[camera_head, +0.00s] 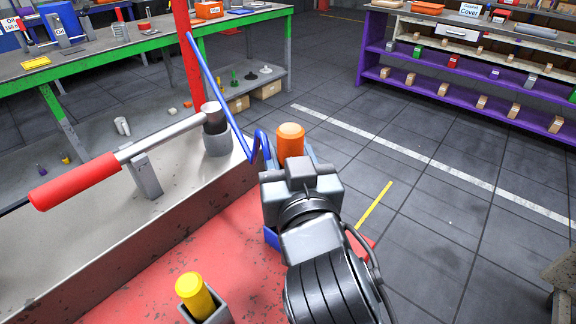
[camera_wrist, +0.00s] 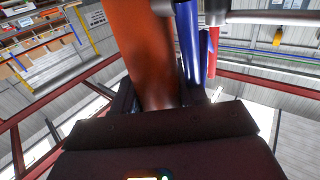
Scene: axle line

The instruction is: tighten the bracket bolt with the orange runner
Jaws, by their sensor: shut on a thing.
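The orange runner (camera_head: 290,138) is an upright orange cylinder with a rounded top. My gripper (camera_head: 291,168) is shut on it above the right part of the red surface. In the wrist view the runner (camera_wrist: 147,45) rises large and close from between the dark jaws (camera_wrist: 157,102). Its lower end is hidden by my gripper. I cannot make out the bracket bolt in either view.
A red-handled steel lever (camera_head: 165,138) rests across a grey post and a dark-topped grey cylinder (camera_head: 216,140) at left. A yellow cylinder (camera_head: 193,292) stands in a grey holder. A blue bent rod (camera_head: 222,95) passes close behind the runner.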

